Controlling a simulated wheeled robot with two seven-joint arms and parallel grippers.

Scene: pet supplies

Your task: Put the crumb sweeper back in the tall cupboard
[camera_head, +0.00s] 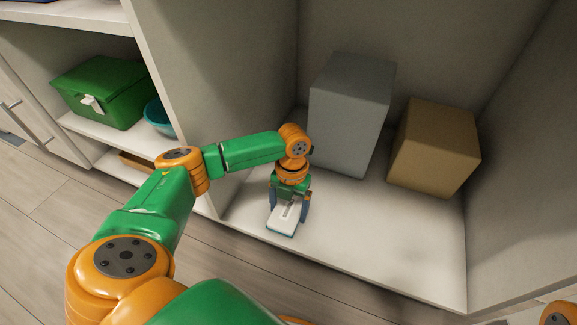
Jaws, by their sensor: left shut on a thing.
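The crumb sweeper (284,221) is a small white piece with a teal lower edge. It is between the fingers of my left gripper (288,208), which is shut on it. The gripper points down inside the tall cupboard (395,245), near the left part of its front edge. The sweeper is at or just above the cupboard's white floor; I cannot tell if it touches. The gripper hides part of its upper side. My right gripper is not in view.
A grey box (348,112) and a brown box (434,148) stand at the back of the cupboard. The floor in front of them is clear. A side panel (190,75) divides it from shelves with a green box (102,90) and a teal bowl (159,118).

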